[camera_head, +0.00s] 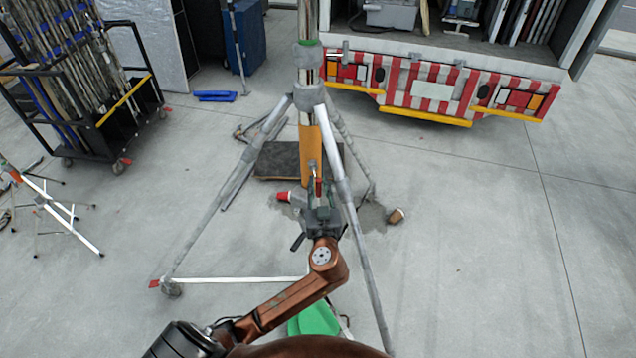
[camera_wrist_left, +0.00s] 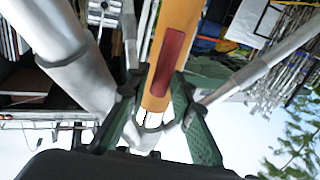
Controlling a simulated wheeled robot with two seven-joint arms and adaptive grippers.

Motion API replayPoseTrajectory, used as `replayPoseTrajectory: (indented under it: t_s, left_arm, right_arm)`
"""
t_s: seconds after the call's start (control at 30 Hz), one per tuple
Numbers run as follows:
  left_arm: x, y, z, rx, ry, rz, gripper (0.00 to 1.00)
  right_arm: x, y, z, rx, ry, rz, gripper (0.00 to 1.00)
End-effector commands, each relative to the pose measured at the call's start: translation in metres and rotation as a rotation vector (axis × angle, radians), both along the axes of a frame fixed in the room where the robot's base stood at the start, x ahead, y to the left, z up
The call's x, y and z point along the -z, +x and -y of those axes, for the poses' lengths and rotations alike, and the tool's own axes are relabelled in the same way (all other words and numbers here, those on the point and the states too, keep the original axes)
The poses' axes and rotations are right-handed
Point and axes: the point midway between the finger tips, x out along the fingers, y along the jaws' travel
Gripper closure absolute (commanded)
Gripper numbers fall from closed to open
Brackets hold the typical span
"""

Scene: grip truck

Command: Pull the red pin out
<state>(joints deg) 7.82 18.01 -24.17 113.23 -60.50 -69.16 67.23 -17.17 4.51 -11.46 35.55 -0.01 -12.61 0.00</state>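The red pin (camera_head: 318,187) is a small upright piece low on the front of a metal tripod stand's orange centre tube (camera_head: 309,150). In the left wrist view the pin (camera_wrist_left: 168,60) shows as a longer red bar in front of the orange tube (camera_wrist_left: 178,25). My left gripper (camera_head: 319,196) is inside the stand, right at the pin. Its green-padded fingers (camera_wrist_left: 155,88) stand apart on either side of the red bar, with visible gaps. The pin's lower end is hard to make out. My right gripper is in neither view.
Stand legs flank my left arm closely, one leg (camera_head: 225,185) at left and another (camera_head: 355,240) at right. A red cup (camera_head: 283,196) and a brown cup (camera_head: 397,215) lie on the floor. A truck (camera_head: 440,90) and a loaded cart (camera_head: 125,110) stand behind. Floor at right is clear.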

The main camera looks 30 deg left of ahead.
Motion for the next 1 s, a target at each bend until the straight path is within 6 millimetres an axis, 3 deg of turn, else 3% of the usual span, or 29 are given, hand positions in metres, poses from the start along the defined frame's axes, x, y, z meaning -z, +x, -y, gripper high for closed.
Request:
replayPoseTrajectory:
  t_s: [0.1,0.47,1.0]
  left_arm:
    - [-0.001,0.0,-0.001,-0.001,0.001,0.001,0.69]
    - [0.0,-0.004,0.002,-0.001,0.0,0.001,0.69]
    - [0.001,-0.084,0.056,-0.001,-0.003,-0.002,0.69]
  right_arm:
    - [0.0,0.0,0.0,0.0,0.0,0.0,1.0]
    - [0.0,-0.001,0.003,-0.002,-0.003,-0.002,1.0]
    - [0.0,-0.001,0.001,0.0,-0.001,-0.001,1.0]
